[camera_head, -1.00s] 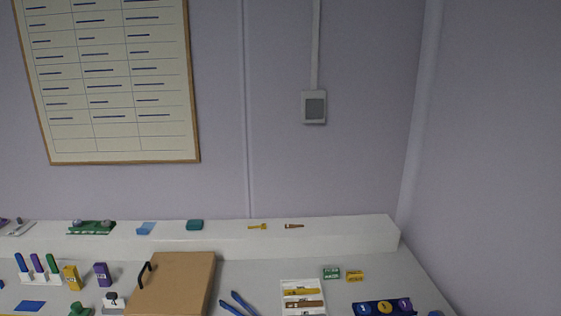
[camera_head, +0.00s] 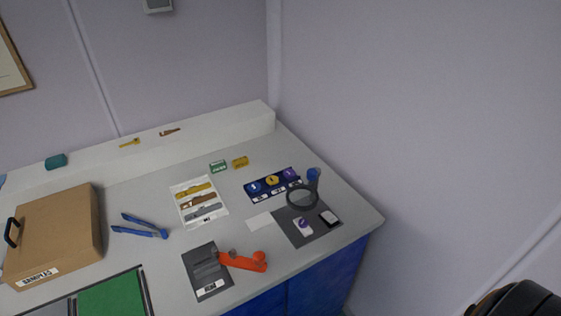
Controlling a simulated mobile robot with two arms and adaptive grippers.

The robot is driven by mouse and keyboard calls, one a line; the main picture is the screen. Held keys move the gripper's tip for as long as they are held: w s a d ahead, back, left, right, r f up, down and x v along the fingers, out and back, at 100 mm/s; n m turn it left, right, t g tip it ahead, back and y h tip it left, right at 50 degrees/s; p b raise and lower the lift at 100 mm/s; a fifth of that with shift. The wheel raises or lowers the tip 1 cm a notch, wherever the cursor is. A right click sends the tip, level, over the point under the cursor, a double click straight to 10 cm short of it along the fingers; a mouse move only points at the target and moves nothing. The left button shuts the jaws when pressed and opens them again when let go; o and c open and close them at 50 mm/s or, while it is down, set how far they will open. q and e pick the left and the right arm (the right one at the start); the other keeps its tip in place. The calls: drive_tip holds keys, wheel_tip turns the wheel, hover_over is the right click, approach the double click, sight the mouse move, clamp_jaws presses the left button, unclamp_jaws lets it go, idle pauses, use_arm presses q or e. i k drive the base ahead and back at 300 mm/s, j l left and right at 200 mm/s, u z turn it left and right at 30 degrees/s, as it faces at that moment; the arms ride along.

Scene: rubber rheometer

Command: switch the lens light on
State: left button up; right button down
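A magnifier lens with a dark round ring (camera_head: 302,196) stands at the right of the bench, over the back of a dark grey mat (camera_head: 296,233). A blue part (camera_head: 313,175) is beside the ring at its upper right. Whether its light is on cannot be told; no glow shows. A dark, rounded part at the lower right corner looks like part of my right arm; its fingers are not seen. My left gripper is not in view.
A navy tray (camera_head: 262,197) with round discs lies behind the lens. An orange tool (camera_head: 243,261) lies on a grey mat. Blue tongs (camera_head: 139,227) and a cardboard box (camera_head: 55,232) are to the left. The bench ends at the right near a bare wall.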

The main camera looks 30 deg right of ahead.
sight(328, 216)
drive_tip(key=z, duration=1.25)
